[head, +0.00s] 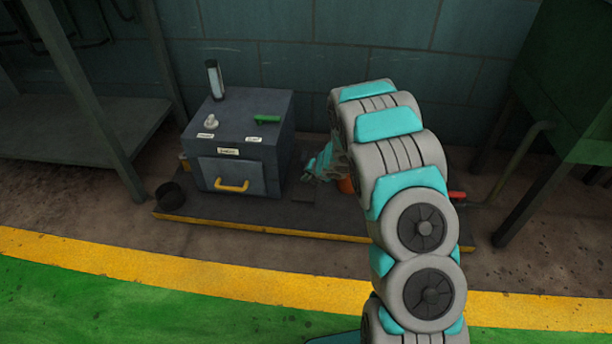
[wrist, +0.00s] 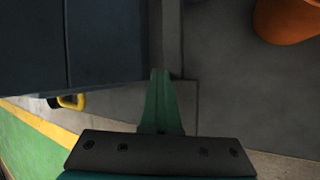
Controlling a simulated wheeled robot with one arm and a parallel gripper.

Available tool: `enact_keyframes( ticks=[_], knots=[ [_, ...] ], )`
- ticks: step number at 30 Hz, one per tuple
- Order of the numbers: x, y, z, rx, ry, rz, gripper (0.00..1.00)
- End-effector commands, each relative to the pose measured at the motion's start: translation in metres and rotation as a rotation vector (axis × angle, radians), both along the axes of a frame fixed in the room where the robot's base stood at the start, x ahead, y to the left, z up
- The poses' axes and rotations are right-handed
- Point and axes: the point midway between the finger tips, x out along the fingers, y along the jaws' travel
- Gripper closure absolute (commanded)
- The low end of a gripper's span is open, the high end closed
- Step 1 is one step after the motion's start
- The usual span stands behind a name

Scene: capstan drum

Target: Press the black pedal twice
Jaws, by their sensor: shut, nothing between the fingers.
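A dark flat plate that looks like the black pedal (head: 303,194) lies low on the platform, just right of the grey box. In the wrist view, a dark rectangular plate (wrist: 189,105) shows behind the fingers, partly hidden by them. My gripper (head: 312,177) points down beside the box's right side, close above this plate. Its green fingers (wrist: 160,72) are together and empty. I cannot tell whether the fingertips touch the plate or whether it is pressed down.
The grey box (head: 237,160) has a yellow handle (head: 232,186), a green lever (head: 267,119) and a clear upright tube (head: 215,80). The platform (head: 260,232) has a yellow front edge. An orange object (wrist: 285,20) stands right of my gripper. Open floor lies in front.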

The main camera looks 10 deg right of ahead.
Motion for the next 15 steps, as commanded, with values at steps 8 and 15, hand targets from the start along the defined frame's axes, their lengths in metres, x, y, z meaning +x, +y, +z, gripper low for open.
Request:
enact_keyframes(
  ticks=[8,15],
  knots=[
    [-0.0039,0.0020,-0.0066,0.000,0.008,0.005,1.00],
    [-0.0048,0.0024,-0.0095,0.000,0.009,0.006,1.00]
  ],
)
